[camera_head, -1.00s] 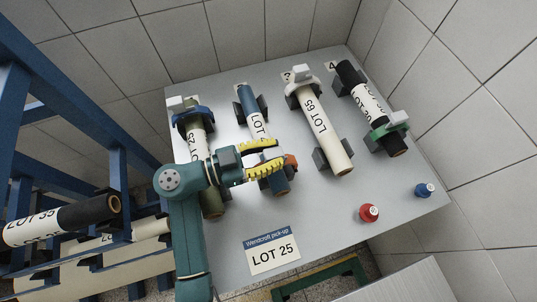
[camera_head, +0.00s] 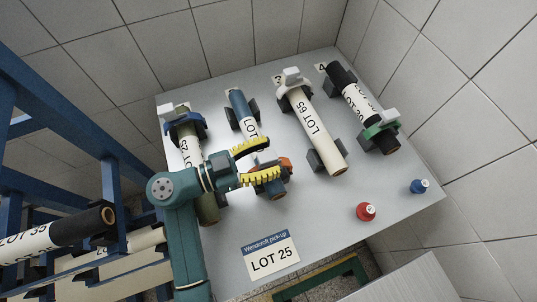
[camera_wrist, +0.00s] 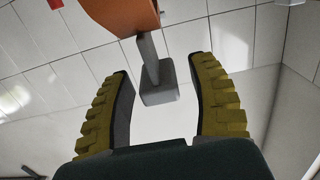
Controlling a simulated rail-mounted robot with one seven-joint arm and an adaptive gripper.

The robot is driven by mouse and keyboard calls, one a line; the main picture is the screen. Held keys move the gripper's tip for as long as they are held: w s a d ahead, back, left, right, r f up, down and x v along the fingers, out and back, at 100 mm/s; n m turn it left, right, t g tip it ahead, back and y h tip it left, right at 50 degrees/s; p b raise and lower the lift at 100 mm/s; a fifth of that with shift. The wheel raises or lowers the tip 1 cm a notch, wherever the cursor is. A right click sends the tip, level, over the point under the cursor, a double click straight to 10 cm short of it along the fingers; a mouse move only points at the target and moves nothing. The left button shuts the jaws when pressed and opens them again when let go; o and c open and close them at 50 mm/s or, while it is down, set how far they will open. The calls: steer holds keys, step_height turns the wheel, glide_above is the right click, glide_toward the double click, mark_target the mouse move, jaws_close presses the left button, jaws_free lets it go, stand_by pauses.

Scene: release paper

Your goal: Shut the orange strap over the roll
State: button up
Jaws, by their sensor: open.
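The roll (camera_head: 237,101) is blue with a white LOT label and lies in the second place from the left on the grey table. The orange strap (camera_head: 286,163) is near the roll's front end, partly hidden by my gripper. My gripper (camera_head: 276,157) is open above the front part of the roll, with its yellow fingers spread beside the strap. In the wrist view the orange strap (camera_wrist: 124,14) is at the top, and a grey tab (camera_wrist: 158,82) on a short stem extends from it between the open fingers. The tab appears clear of both fingers. The strap looks raised, not lying across the roll.
A roll with a blue strap (camera_head: 185,126) lies to the left, partly behind my arm. The LOT 65 roll (camera_head: 318,130) and a green-strapped roll (camera_head: 357,102) lie to the right.

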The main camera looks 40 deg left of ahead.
step_height(320, 180, up, 9)
steer(key=shift+r, duration=0.2)
